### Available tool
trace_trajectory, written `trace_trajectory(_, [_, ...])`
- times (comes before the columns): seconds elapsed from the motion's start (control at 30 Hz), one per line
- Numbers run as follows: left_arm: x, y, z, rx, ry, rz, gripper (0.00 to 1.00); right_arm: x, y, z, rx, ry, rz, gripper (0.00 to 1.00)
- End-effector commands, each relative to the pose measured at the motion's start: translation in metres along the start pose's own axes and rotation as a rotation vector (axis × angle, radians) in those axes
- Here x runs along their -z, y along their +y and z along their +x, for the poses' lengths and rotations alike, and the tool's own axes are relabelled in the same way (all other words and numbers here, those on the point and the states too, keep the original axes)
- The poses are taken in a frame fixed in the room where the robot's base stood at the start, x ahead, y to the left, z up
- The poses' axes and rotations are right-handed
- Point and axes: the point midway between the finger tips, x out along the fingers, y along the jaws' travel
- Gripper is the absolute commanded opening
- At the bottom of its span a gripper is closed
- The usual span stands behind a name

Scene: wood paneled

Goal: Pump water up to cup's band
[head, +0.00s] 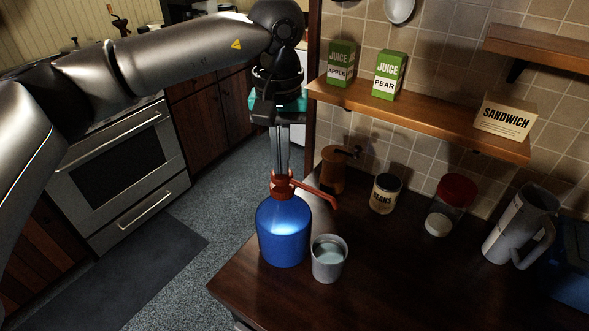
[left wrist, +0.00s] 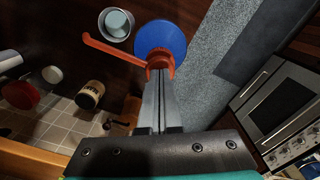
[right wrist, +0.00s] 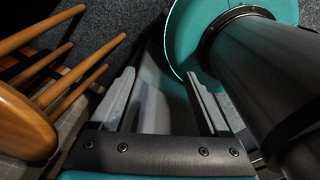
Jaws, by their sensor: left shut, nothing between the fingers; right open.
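A blue water bottle (head: 284,232) with an orange-red pump top and spout (head: 318,192) stands upright on the dark wooden counter. A grey cup (head: 328,262) stands just right of the bottle, below the spout, with pale water visible inside. Its band cannot be made out clearly. My left gripper (head: 281,172) points straight down with its fingers together and empty, at the top of the pump. In the left wrist view the fingertips meet the pump head (left wrist: 160,60), with the cup (left wrist: 116,23) beside the bottle (left wrist: 160,40). My right gripper (right wrist: 165,80) is open and empty, away from the counter.
A wooden grinder (head: 333,170), a beans jar (head: 384,194), a red-lidded jar (head: 452,198) and a grey pitcher (head: 520,225) stand along the back. In the right wrist view, a wooden stool (right wrist: 25,125) is at left.

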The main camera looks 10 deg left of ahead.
Motion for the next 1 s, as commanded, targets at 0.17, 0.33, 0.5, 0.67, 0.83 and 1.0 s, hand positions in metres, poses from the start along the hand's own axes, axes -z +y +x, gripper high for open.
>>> trace_trajectory(0.17, [-0.001,0.000,-0.005,0.002,-0.004,0.000,0.00,0.000,0.000,-0.004,0.000,0.000,0.000,0.79])
trace_trajectory(0.33, [-0.001,0.000,-0.011,0.002,-0.003,0.000,0.00,0.000,0.000,-0.007,0.000,0.000,0.000,0.79])
trace_trajectory(0.5, [0.000,0.000,-0.016,0.001,-0.002,0.000,0.00,0.001,0.000,-0.010,0.000,0.000,0.000,0.79])
trace_trajectory(0.67, [0.000,0.000,-0.021,0.000,-0.001,0.000,0.00,0.001,0.001,-0.012,0.000,0.000,0.000,0.79])
trace_trajectory(0.83, [0.000,0.000,-0.027,0.001,-0.001,0.000,0.00,0.001,0.001,-0.015,0.000,-0.001,0.000,0.79])
trace_trajectory(1.0, [0.000,0.000,-0.030,0.001,-0.001,0.000,0.00,0.001,0.001,-0.017,0.000,-0.001,0.000,0.79])
